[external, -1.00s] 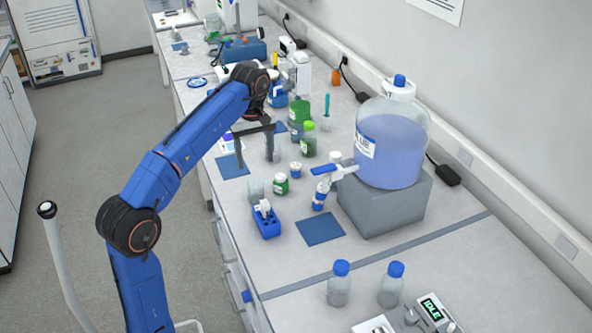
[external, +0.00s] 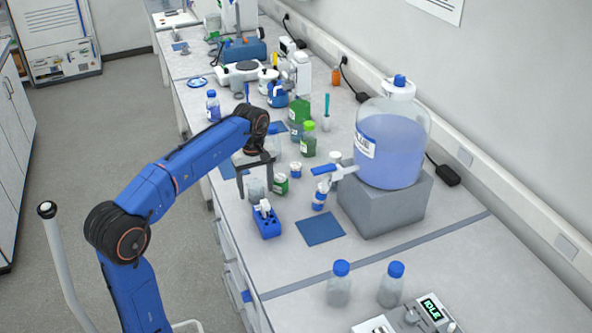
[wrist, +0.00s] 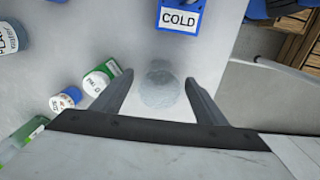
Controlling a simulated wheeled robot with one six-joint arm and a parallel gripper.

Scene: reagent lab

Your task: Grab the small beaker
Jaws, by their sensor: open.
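The small beaker (external: 256,188) is clear glass and stands near the bench's front edge, behind a blue block. It also shows in the wrist view (wrist: 160,90), between and just beyond my fingertips. My gripper (external: 254,181) is open, pointing down, with one finger on each side of the beaker in the picture. In the wrist view my gripper (wrist: 159,77) has clear gaps on both sides and holds nothing. I cannot tell how far down the fingers reach along the glass.
A blue block marked COLD (external: 267,222) stands close to the beaker. A green-labelled jar (external: 281,184) is close on its right; a small blue-banded jar (external: 295,170) and a blue-labelled bottle (external: 319,198) are farther right. A blue mat (external: 320,229) lies bare.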

